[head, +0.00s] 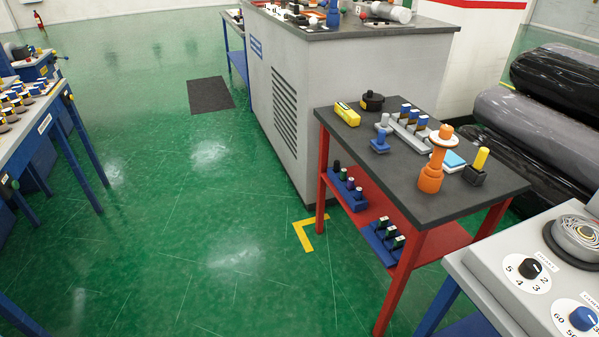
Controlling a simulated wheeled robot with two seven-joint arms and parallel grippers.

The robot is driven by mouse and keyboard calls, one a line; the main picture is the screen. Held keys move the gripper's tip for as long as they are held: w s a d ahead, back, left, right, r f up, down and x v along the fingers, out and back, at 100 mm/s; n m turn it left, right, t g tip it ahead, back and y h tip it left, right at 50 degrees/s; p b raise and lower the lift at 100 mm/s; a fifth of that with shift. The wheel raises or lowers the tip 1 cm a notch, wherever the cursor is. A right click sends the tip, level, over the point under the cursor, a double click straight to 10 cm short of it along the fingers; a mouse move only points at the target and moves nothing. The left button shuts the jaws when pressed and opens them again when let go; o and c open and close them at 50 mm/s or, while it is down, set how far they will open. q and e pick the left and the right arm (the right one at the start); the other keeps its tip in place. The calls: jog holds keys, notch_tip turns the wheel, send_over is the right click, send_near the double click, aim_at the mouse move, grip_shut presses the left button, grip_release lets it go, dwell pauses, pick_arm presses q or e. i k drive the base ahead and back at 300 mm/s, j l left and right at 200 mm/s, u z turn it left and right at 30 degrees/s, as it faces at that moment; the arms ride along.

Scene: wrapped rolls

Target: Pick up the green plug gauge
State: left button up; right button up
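A small red-framed table (420,195) with a dark top stands right of centre. On its red lower shelf are two blue racks holding small dark-capped plugs. Plugs with green parts (398,241) stand in the nearer rack (377,243). Plugs in the farther rack (348,195) also show some dark green. They are too small to tell which one is the green plug gauge. On the tabletop a grey rack (409,137) holds several blue-capped gauges; I see no clearly green one there. Neither of my grippers is in view.
The tabletop also carries a yellow block (347,114), a black disc (372,101), an orange stand (433,170) and a yellow-handled piece (480,160). A grey cabinet (290,110) stands behind, a machine with dials (530,285) at right. The green floor (200,230) at left is open.

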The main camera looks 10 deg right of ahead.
aim_at(343, 173)
jog(key=z, duration=0.55)
jog(key=i+j, duration=0.15)
jog(key=i, duration=0.35)
jog(key=i+j+z, duration=0.1)
jog(key=i, duration=0.45)
jog(key=i+j+z, duration=0.1)
jog(key=i+j, duration=0.2)
jog(key=i, duration=0.2)
